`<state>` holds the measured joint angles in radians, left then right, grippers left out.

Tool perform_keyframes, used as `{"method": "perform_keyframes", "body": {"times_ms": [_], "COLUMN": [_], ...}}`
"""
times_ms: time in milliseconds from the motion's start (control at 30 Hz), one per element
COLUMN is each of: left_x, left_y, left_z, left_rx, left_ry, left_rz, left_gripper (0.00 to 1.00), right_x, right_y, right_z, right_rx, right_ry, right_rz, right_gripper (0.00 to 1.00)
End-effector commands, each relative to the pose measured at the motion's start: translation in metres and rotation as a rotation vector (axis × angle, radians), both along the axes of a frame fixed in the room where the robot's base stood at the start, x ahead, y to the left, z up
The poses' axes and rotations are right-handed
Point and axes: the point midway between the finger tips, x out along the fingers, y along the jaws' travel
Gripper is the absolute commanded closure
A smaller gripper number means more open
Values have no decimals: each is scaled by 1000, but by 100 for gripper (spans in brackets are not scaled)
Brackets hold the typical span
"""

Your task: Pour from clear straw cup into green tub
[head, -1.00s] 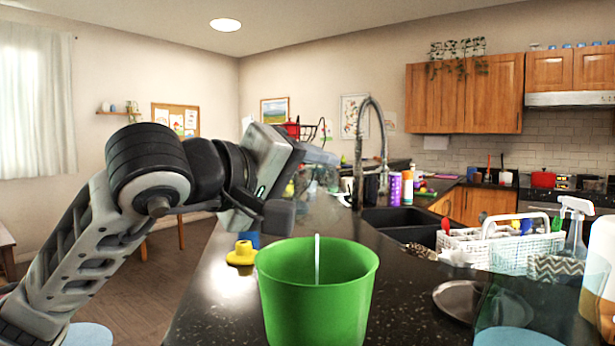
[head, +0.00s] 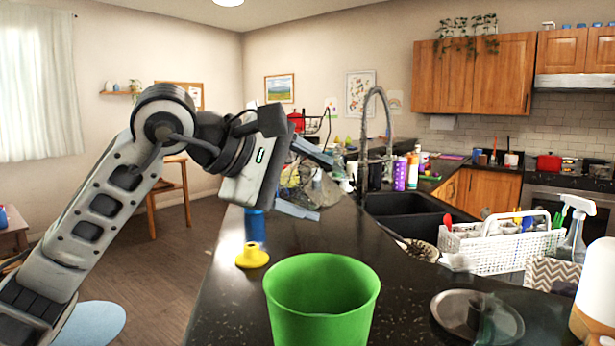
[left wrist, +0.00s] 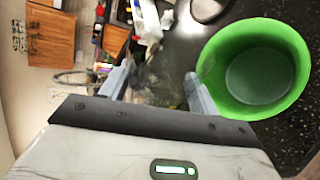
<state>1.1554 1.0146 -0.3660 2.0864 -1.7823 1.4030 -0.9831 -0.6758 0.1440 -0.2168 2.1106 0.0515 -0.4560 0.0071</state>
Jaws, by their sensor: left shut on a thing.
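The green tub (head: 322,300) stands upright on the dark counter in the front middle of the head view. It also shows at the right of the left wrist view (left wrist: 212,58); its floor looks grey-green, and I cannot tell whether liquid lies there. My left gripper (head: 305,181) is above and behind the tub, shut on the clear straw cup (head: 320,188). The cup is see-through and hard to outline; its exact tilt and contents are unclear. In the left wrist view it is a faint blur (left wrist: 160,85) between the fingers. My right gripper is not in view.
A yellow piece (head: 252,257) and a blue object (head: 254,226) stand left of the tub. A round metal plate (head: 448,308) lies to its right. The white dish rack (head: 500,250), spray bottle (head: 573,230) and black sink (head: 408,210) are farther right.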

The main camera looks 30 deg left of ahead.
Motion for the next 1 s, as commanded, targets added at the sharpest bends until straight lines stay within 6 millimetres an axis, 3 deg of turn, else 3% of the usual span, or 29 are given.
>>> {"method": "perform_keyframes", "body": {"times_ms": [33,200,433,1000], "left_x": [1,1,0,0], "left_y": [1,1,0,0], "left_z": [12,26,31,75], "left_rx": [-39,-191,-300,-755], "left_ry": [33,177,280,717], "left_rz": [2,1,0,-2], "left_gripper": [97,97,97,97], "right_x": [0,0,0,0], "right_y": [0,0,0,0], "right_z": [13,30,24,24], "right_rx": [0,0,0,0], "right_ry": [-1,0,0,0], "right_rz": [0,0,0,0], "right_gripper": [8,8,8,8]}}
